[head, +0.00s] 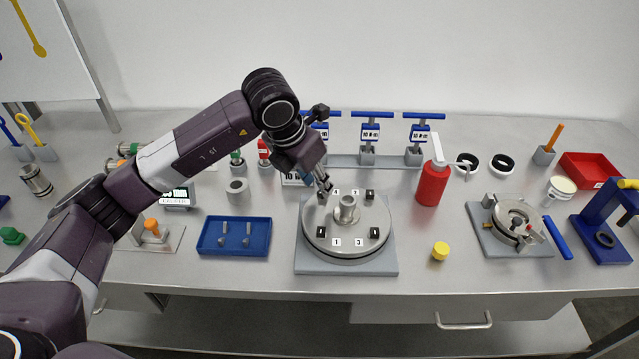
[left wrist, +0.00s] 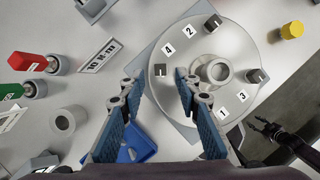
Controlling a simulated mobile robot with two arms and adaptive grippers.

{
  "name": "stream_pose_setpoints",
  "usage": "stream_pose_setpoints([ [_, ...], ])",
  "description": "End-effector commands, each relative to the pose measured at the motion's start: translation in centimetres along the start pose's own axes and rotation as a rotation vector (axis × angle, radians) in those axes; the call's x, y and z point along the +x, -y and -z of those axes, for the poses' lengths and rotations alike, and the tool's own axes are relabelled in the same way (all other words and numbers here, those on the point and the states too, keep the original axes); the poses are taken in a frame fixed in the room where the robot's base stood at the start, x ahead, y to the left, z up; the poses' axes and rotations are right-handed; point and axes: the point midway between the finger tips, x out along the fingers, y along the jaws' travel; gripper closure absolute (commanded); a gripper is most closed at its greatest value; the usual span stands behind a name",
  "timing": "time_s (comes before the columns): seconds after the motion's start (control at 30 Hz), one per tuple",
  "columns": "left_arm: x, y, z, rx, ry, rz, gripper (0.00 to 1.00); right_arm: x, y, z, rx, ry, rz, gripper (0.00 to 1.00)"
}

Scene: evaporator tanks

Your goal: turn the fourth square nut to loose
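The round metal lid (head: 347,248) lies on a grey square base, with a raised hub in its middle. It bears dark square nuts beside white number labels. The fourth square nut (left wrist: 161,70), next to label 4 (left wrist: 168,48), is at the lid's back left in the head view. My left gripper (head: 324,187) is over that edge and partly hides the nut. In the left wrist view my left gripper (left wrist: 160,80) is open, with the nut showing between its fingertips. I cannot tell whether they touch it. A dark gripper, apparently my right one (left wrist: 264,126), shows beyond the lid; its finger state is unclear.
A blue tray (head: 233,252) and a grey ring (head: 238,191) are left of the lid. A red bottle (head: 432,184) and a yellow cap (head: 440,251) are to its right. Blue-handled clamps (head: 369,132) stand behind. The table strip in front of the lid is clear.

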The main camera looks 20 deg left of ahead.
Motion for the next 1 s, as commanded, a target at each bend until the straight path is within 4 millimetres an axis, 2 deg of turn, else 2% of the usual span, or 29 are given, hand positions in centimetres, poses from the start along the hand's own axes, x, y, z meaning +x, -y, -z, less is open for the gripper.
stream_pose_setpoints([
  [0.2,2.4,0.1,0.0,0.001,0.000,0.001,0.70,-0.8,0.0,0.0,0.000,0.001,0.000,0.60],
  [0.53,2.9,0.1,0.0,0.002,0.001,0.001,0.70,-0.8,0.0,0.0,0.000,0.001,0.000,0.60],
  [0.8,2.9,0.1,0.0,0.002,0.001,0.001,0.99,-0.8,0.0,0.0,0.000,0.001,0.000,0.60],
  [1.0,2.9,0.1,0.0,0.000,0.001,0.000,1.00,-0.7,0.0,0.0,0.000,0.001,0.001,0.60],
])
